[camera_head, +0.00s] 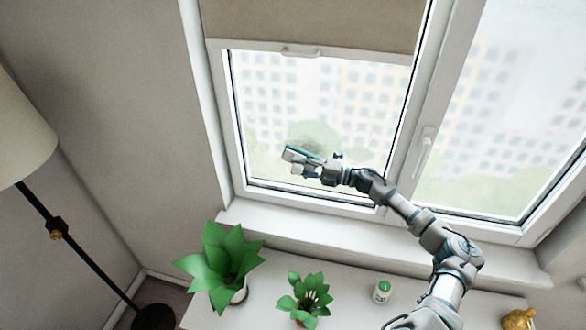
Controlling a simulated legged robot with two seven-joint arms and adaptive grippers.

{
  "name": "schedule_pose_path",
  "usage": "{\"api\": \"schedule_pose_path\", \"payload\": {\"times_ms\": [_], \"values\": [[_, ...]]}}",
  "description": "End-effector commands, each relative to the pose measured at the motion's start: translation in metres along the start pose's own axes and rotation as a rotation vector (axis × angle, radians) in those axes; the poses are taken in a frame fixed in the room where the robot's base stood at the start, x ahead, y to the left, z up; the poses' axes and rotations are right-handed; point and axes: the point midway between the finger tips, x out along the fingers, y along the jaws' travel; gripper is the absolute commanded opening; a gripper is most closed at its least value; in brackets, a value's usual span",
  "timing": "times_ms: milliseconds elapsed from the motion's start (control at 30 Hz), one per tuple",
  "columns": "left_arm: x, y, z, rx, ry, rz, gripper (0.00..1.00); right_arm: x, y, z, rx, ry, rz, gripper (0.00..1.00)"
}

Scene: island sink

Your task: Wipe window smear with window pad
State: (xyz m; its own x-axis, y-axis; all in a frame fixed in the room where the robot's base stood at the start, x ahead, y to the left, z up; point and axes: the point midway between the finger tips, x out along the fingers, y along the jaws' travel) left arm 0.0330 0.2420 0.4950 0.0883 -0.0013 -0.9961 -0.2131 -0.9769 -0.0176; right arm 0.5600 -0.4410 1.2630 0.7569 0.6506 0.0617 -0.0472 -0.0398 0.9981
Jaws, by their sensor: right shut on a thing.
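My right gripper (314,168) is in front of the lower part of the left window pane (350,105). It is shut on the window pad (296,155), a small flat piece with a white side and a teal edge. The pad is at or close to the glass; I cannot tell whether it touches. A hazy grey-green smear (318,132) shows on the pane just above and behind the pad, which may hide part of it. My left gripper is out of view.
A beige blind (320,20) covers the top of the left pane. A window handle (424,152) sits on the middle frame. Below are a large plant (220,262), a small plant (304,296), a green-lidded jar (382,291) and a gold figure (518,319). A floor lamp (22,130) stands left.

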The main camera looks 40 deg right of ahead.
Motion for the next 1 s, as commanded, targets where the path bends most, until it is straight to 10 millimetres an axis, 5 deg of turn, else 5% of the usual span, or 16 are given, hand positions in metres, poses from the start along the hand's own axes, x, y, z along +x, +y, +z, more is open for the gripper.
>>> {"api": "schedule_pose_path", "payload": {"times_ms": [667, 1000], "values": [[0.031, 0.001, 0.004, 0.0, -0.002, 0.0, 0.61, -0.041, 0.002, -0.003, 0.001, 0.001, -0.002, 0.0], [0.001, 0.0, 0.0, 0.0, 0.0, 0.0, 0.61, -0.06, 0.007, -0.004, 0.005, -0.001, -0.003, 0.0]]}}
